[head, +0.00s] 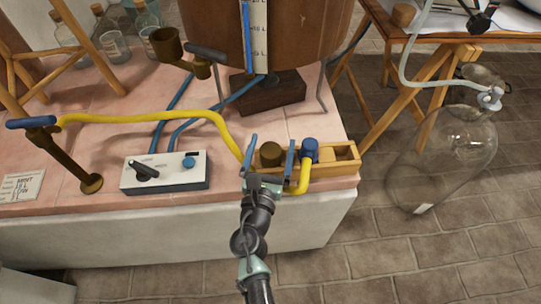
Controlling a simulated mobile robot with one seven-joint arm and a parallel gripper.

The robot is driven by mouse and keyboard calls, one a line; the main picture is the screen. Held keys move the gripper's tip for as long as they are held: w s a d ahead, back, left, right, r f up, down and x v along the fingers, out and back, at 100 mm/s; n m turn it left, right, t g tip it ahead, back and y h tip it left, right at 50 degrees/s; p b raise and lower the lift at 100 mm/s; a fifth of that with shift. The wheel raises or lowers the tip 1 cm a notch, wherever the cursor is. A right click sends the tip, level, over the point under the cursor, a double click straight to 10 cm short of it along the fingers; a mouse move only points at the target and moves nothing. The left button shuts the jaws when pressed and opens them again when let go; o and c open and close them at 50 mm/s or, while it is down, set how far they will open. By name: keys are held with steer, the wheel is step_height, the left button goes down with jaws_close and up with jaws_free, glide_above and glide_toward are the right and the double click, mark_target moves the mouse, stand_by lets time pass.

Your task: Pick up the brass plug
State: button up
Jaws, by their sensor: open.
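The brass plug (270,153) is a short, dark brass cylinder at the left part of a small wooden tray (344,152) near the front edge of the pink tiled counter. My gripper (272,142) is open, with one blue finger on the left of the plug and the other on its right in the picture. I cannot tell whether either finger touches it. The plug's lower part is hidden by my gripper and the tray.
A blue fitting (310,149) on a yellow hose (185,115) stands close to the right finger. A white control box (165,172) is on the left. A large copper vessel (290,35) stands behind. A glass flask (440,160) stands on the floor at right.

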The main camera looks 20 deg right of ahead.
steer(key=shift+w+d, duration=0.45)
steer(key=shift+w, duration=0.15)
jaws_close()
